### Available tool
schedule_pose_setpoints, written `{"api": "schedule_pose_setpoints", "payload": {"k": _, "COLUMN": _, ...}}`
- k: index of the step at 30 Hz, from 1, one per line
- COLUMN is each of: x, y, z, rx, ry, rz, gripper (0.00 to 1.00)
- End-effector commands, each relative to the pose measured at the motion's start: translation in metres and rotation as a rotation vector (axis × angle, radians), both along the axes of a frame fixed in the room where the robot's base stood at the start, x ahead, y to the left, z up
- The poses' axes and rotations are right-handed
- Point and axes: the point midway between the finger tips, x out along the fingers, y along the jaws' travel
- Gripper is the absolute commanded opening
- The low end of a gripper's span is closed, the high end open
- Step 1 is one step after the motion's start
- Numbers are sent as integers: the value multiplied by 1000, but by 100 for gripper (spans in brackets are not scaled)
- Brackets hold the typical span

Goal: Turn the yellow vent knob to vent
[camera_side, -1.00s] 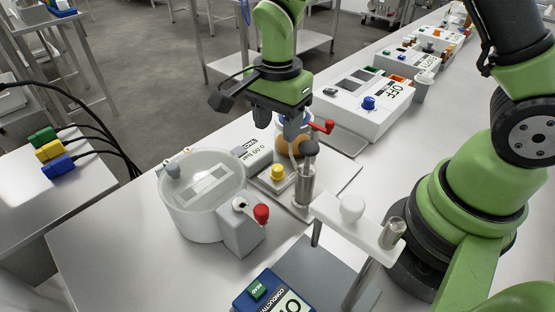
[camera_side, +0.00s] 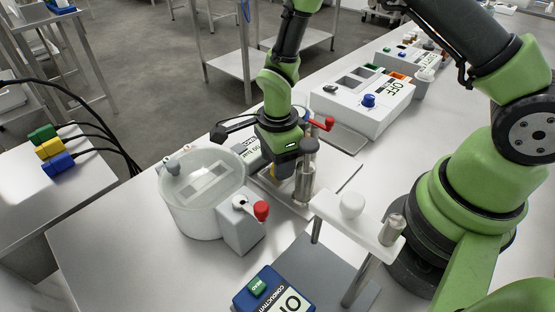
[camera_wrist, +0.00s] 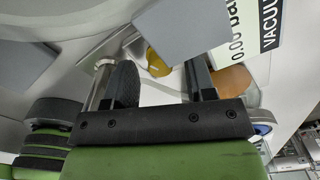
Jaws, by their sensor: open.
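The yellow vent knob (camera_wrist: 157,62) shows in the wrist view between my two dark fingers, partly covered by a grey plate-like shape. In the side view my gripper hides most or all of it. My gripper (camera_side: 281,168) points down at the vacuum unit, low over the knob's spot, and it also shows in the wrist view (camera_wrist: 160,78). Its fingers are apart, and I cannot tell whether either touches the knob. The unit's white label (camera_wrist: 250,28) reads "0.00 bar" and "VACUUM" in the wrist view.
A round clear-lidded tank (camera_side: 203,205) with a red-tipped valve (camera_side: 261,210) stands close left of my gripper. A metal cylinder (camera_side: 307,175) stands close on the right, near a red handle (camera_side: 324,124). A white box with a blue knob (camera_side: 368,101) is behind.

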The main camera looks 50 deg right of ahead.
Motion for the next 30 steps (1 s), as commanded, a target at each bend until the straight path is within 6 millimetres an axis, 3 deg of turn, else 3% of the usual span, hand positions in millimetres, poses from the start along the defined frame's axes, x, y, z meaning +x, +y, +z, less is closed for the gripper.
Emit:
{"api": "schedule_pose_setpoints", "payload": {"k": 11, "x": 0, "y": 0, "z": -6, "rx": 0, "ry": 0, "rz": 1, "gripper": 48}}
{"api": "schedule_pose_setpoints", "payload": {"k": 17, "x": 0, "y": 0, "z": -5, "rx": 0, "ry": 0, "rz": 1, "gripper": 2}}
{"api": "schedule_pose_setpoints", "payload": {"k": 30, "x": 0, "y": 0, "z": -5, "rx": -2, "ry": 1, "rz": 94, "gripper": 1}}
